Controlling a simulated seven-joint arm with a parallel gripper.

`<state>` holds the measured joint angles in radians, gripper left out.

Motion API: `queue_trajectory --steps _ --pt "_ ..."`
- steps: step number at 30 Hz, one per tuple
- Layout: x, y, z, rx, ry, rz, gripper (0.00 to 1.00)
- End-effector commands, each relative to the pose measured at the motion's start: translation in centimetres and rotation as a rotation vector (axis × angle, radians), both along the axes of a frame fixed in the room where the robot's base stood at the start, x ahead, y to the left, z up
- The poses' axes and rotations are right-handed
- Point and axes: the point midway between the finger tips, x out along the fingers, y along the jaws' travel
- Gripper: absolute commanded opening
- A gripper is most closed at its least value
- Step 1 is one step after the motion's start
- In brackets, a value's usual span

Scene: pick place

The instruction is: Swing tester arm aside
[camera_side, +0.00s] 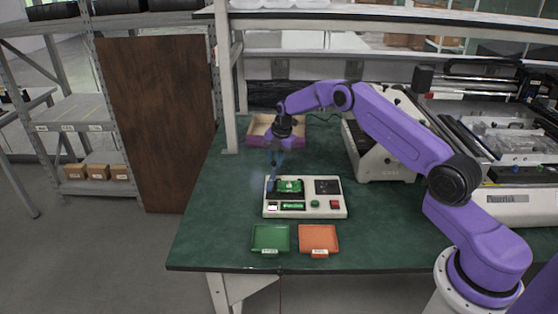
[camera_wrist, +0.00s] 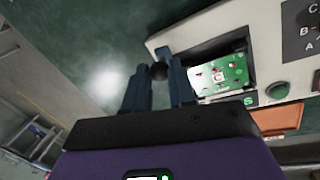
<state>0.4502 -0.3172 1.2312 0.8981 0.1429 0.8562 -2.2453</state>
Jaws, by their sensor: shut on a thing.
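The tester (camera_side: 328,212) is a flat white box on the green table, also in the wrist view (camera_wrist: 262,20). A green circuit board (camera_side: 290,186) lies in its dark recess, and the wrist view shows its white-marked face (camera_wrist: 222,76). My gripper (camera_side: 272,184) points down at the tester's left edge. The rest of the tester arm is hard to make out. The board is beside the fingers, apart from them.
A green tray (camera_side: 271,239) and an orange tray (camera_side: 319,240) lie in front of the tester. An open box (camera_side: 262,127) stands behind my gripper. White machines (camera_side: 385,160) fill the right side. The table (camera_side: 215,215) left of the tester is clear.

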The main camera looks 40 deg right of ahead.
Motion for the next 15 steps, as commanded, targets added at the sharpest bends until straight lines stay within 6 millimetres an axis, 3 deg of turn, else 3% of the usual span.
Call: queue_trajectory --steps 15 --pt "0.79 0.61 0.02 -0.001 -0.001 0.148 0.0"
